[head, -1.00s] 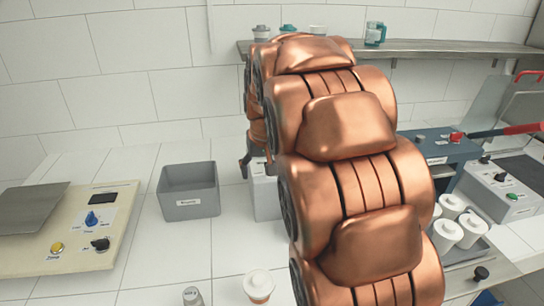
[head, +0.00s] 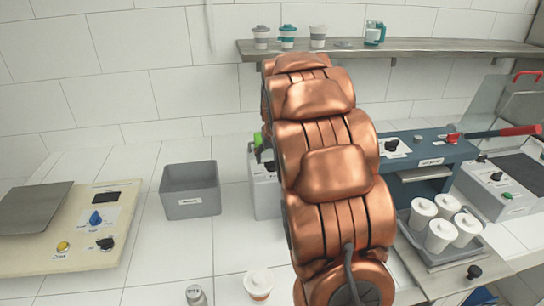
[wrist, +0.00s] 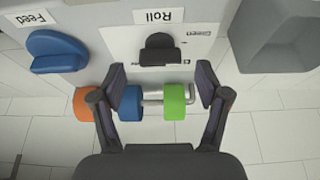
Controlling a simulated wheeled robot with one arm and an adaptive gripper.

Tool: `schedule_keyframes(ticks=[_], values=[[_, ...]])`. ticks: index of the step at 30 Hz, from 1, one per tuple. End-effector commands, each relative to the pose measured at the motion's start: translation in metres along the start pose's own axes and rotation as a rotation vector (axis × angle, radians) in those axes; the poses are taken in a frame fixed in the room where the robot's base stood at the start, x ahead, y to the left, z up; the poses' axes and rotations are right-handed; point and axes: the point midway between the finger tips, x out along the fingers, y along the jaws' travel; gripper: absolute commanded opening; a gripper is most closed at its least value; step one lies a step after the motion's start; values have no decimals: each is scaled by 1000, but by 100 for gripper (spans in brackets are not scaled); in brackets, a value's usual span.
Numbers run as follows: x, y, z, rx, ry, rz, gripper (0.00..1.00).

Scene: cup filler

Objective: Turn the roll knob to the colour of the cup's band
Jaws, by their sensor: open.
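The black roll knob (wrist: 160,50) sits on a white plate under an upside-down "Roll" label in the wrist view. A "Green" mark shows beside it; other marks are partly hidden, and I cannot tell which one the knob points to. My gripper (wrist: 158,88) is open and empty, its fingertips spread below the knob and apart from it. Between and beside the fingers are a blue roll (wrist: 130,103), a green roll (wrist: 174,101) and an orange roll (wrist: 84,104). A white cup with an orange band (head: 258,285) stands on the counter in the head view.
A blue feed knob (wrist: 57,48) is beside the roll knob. My arm hides most of the grey machine (head: 266,190) in the head view. A grey bin (head: 190,207) stands left of it, and a tray (head: 462,262) of white cups is at right.

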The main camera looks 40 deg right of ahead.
Motion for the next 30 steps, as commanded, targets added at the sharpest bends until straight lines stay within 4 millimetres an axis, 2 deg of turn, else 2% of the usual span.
schedule_keyframes(ticks=[6,14,30], values=[[18,0,1,0,-4,-1,75],[20,0,1,0,-1,0,74],[19,0,1,-1,-1,0,18]])
